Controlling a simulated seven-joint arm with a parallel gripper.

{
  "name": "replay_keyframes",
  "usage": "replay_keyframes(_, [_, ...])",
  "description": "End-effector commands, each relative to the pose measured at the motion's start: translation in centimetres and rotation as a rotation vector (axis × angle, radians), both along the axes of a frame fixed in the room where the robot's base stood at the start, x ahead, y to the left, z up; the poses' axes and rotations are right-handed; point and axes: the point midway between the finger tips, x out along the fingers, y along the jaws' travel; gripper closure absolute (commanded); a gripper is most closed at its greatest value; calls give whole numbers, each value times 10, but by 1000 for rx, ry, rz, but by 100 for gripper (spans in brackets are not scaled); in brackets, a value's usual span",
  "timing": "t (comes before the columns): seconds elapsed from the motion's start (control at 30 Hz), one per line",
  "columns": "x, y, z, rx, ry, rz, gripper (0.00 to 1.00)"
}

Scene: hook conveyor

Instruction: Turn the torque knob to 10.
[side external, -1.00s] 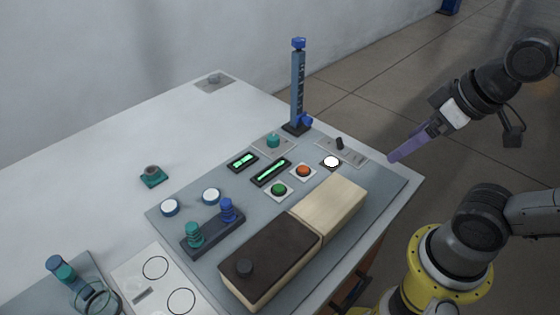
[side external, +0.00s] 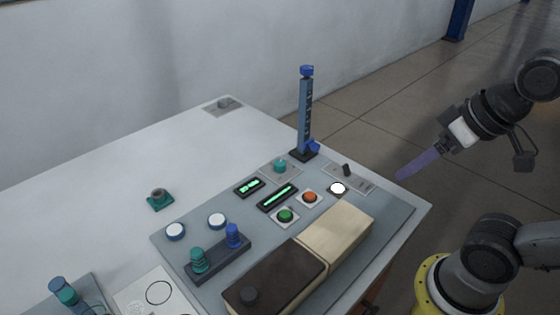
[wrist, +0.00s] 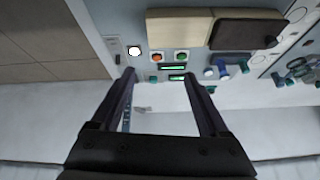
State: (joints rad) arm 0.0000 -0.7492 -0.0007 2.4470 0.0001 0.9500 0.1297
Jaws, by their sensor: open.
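A teal knob (side external: 280,166) stands on a small grey plate on the panel, just behind two green-lit displays; it also shows in the wrist view (wrist: 153,79). No label is readable, so I cannot tell for sure that it is the torque knob, nor its setting. The displays (side external: 249,187) (side external: 277,197) are too small to read. My gripper (wrist: 159,78) is open and empty, with long purple fingers. In the side view it hangs in the air right of the panel, clear of the knob. In the wrist view the teal knob lies between the fingertips.
A tall blue post (side external: 305,115) stands close behind the teal knob. A black switch (side external: 347,170) and white (side external: 338,188), orange (side external: 310,196) and green (side external: 285,215) buttons are nearby. A cream and dark-brown box (side external: 335,235) lies in front.

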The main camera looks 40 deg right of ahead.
Motion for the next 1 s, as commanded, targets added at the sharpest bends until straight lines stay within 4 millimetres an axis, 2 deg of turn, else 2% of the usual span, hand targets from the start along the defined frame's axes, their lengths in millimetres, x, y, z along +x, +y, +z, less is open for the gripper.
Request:
replay_keyframes(0.03, [8,0,15,17,-15,-32,22])
replay_keyframes(0.1, [21,0,33,44,-14,-81,22])
replay_keyframes(0.3, [75,-2,77,111,20,-219,22])
replay_keyframes(0.37, [95,-3,86,127,37,-258,22])
replay_keyframes(0.53, [160,-7,101,167,96,-371,22])
replay_keyframes(0.63, [199,-10,99,184,134,-430,22])
replay_keyframes(0.77, [249,-15,85,199,187,-501,22])
replay_keyframes(0.87, [286,-20,66,204,229,-547,22])
replay_keyframes(1.0, [333,-26,27,202,293,-598,22])
